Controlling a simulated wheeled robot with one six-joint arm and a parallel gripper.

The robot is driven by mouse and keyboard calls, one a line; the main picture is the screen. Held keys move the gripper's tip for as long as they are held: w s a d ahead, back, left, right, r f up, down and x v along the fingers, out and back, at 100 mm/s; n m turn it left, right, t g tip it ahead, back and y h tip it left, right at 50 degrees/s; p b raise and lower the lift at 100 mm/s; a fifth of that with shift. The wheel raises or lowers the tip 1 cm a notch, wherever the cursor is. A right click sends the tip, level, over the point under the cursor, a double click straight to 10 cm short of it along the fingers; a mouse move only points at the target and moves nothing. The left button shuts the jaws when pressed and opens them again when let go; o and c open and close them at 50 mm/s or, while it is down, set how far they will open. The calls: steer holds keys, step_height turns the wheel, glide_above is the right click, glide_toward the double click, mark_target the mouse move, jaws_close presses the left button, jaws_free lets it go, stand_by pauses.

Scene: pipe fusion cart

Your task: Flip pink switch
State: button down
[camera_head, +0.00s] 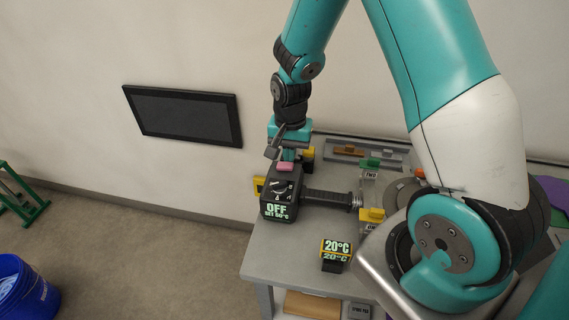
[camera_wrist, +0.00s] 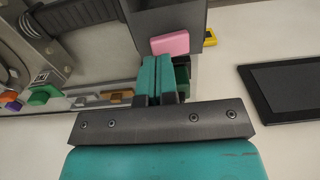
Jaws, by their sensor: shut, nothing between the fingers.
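The pink switch (camera_head: 286,166) sits on the top back edge of a dark box (camera_head: 281,196) whose display reads "OFF". In the wrist view the pink switch (camera_wrist: 170,44) shows just beyond my fingertips, against the dark box (camera_wrist: 165,18). My gripper (camera_head: 288,153) points down at the switch from above and behind the box. Its teal fingers (camera_wrist: 157,62) are together with nothing between them. They are very close to the switch; I cannot tell whether they touch it.
A grey cart (camera_head: 262,255) carries the box, a black handle (camera_head: 327,199) and a small "20°C" display (camera_head: 335,252). Green (camera_head: 370,163) and yellow (camera_head: 372,215) parts stand to the right. A dark screen (camera_head: 184,115) hangs on the wall at left.

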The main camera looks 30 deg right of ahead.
steer(key=shift+f+b, duration=0.75)
steer(key=shift+f, duration=0.3)
steer(key=shift+r, duration=0.1)
stand_by(0.3)
step_height(320, 180, up, 7)
steer(key=p, duration=0.6)
stand_by(0.5)
